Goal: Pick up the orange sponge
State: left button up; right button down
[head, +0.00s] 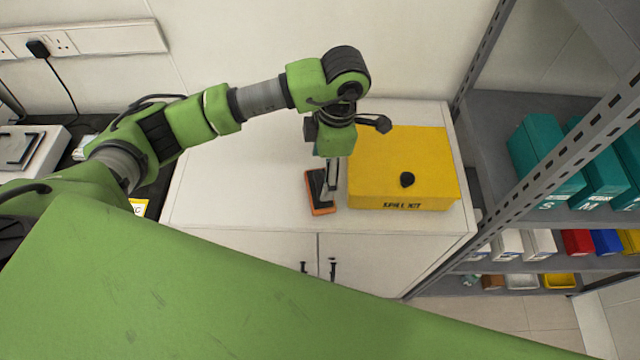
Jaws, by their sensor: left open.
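The orange sponge (322,211) lies on the white cabinet top (230,190), just left of the yellow box. Its upper face is dark and its edges are orange. My left gripper (329,196) points down over the sponge, with its fingertips at the sponge's right part. The gripper is open. I cannot tell whether the fingers touch the sponge, and they hide part of it. My right gripper is not in view.
A yellow spill kit box (400,165) with a dark knob stands close to the right of the gripper. A grey shelf rack (540,130) with teal boxes (545,160) stands at the right. The cabinet top left of the sponge is clear.

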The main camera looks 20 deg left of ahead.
aim_at(320, 178)
pick_arm(q)
jog(key=f, duration=0.1)
jog(key=f+p, duration=0.1)
jog(key=f, duration=0.1)
jog(key=shift+s+a+f+p, duration=0.1)
jog(key=shift+a+f+p, duration=0.05)
jog(key=shift+a+p, duration=0.2)
jog(key=shift+f, duration=0.35)
jog(key=c, duration=1.3)
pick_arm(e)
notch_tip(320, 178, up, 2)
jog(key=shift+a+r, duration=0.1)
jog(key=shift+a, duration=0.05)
pick_arm(q)
jog(key=shift+r, duration=0.1)
